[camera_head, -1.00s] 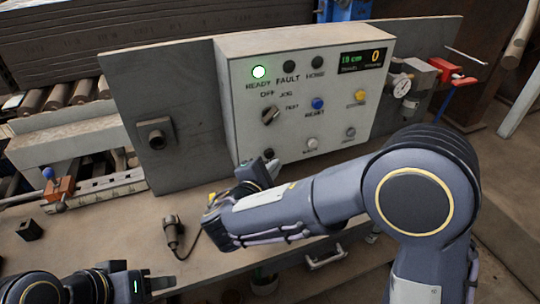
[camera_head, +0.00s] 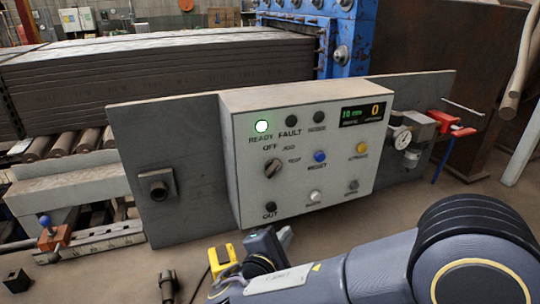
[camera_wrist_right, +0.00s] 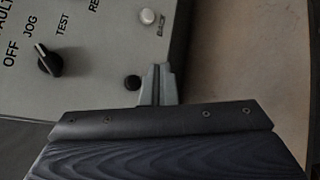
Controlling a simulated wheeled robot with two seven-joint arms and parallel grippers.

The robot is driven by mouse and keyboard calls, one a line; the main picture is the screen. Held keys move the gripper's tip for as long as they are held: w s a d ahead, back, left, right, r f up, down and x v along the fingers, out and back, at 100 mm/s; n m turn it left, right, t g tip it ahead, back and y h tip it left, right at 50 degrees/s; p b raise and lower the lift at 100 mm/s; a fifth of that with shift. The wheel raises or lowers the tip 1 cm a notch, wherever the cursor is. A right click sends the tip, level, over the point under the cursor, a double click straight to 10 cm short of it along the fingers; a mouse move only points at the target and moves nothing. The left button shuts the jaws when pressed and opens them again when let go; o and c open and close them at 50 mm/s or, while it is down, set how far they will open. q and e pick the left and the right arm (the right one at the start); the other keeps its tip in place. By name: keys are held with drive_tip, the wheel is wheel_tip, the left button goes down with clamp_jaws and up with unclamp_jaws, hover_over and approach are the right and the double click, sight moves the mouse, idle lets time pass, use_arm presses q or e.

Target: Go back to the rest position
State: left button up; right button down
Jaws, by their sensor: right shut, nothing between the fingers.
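My right gripper (camera_head: 266,240) is in front of the lower edge of the control box (camera_head: 228,160), near its bottom left corner. In the right wrist view its fingers (camera_wrist_right: 158,84) are together with nothing between them, beside a dark round button (camera_wrist_right: 132,82). I cannot tell whether they touch the panel. The selector knob (camera_head: 272,168) and a white button (camera_head: 315,196) are above the fingers. My left gripper is out of view.
A gauge and valve with a red handle (camera_head: 450,124) stand to the right of the box. A yellow-topped part (camera_head: 222,261) and a dark handheld tool (camera_head: 167,285) are at the front. An orange clamp (camera_head: 53,240) is at left.

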drive_tip(key=s+d+f+m+g+p, duration=0.1)
drive_tip(key=s+d+m+g, duration=0.25)
drive_tip(key=d, duration=0.35)
drive_tip(key=s+d+f+m+g+y, duration=0.1)
drive_tip(key=s+d+m+g, duration=0.25)
drive_tip(key=d, duration=0.25)
drive_tip(key=s+d+f+m+g+p, duration=0.1)
drive_tip(key=s+d+m+g, duration=0.25)
drive_tip(key=d, duration=0.35)
drive_tip(key=s+a+r+m+t+y+p, duration=0.2)
drive_tip(key=s+r+m+y, duration=0.1)
drive_tip(key=s+m+y, duration=0.6)
drive_tip(key=shift+s+a+m, duration=0.4)
drive_tip(key=shift+s+m, duration=0.45)
drive_tip(key=shift+s, duration=0.15)
